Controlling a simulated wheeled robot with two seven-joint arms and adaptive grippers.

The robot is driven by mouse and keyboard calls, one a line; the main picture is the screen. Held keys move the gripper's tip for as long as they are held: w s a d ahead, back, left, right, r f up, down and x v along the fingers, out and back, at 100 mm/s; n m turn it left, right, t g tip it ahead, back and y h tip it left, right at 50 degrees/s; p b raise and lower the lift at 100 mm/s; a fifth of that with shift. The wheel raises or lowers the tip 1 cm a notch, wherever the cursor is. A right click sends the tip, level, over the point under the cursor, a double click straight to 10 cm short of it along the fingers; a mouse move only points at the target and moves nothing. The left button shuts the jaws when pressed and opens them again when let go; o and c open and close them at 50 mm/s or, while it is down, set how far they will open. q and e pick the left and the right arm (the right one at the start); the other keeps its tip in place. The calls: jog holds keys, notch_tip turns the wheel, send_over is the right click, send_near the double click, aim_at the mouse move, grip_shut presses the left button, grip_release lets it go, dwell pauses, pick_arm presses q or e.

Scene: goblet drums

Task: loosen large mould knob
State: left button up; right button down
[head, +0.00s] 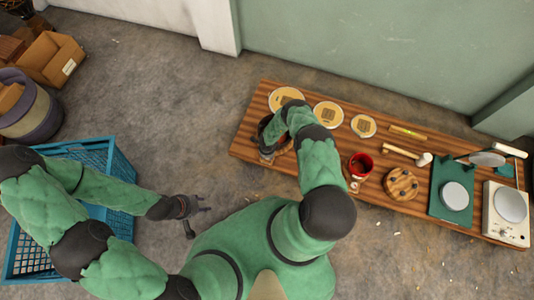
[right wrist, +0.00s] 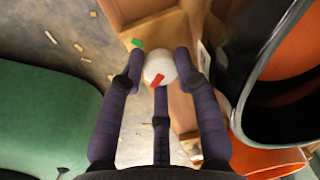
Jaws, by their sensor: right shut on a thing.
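The large mould knob (right wrist: 160,68) is a white ball with a red mark, in the middle of the right wrist view. A small green mark (right wrist: 137,43) lies just beside it on the wood. My right gripper (right wrist: 158,80) is shut on the knob, with fingers on both sides and one below. A dark round mould or drum (right wrist: 275,60) with an orange inside stands to the right of it. In the head view my right gripper (head: 267,148) is at the bench's left end, largely hidden by my arm. My left gripper (head: 192,210) is open and empty above the floor.
The wooden bench (head: 240,143) carries several round plates (head: 328,114), a red cup (head: 361,164), a mallet (head: 408,154), a round wooden disc (head: 401,184), a green mat (head: 451,206) and a white device (head: 507,212). A blue crate (head: 120,165) stands left, near my left arm.

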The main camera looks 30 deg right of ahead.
jog(key=shift+n, duration=0.6)
jog(key=shift+d, duration=0.1)
jog(key=c, duration=0.9)
grip_release()
jog(key=shift+r, duration=0.1)
notch_tip(320, 180, up, 12)
jog(key=shift+s+a, duration=0.25)
jog(key=shift+s, duration=0.1)
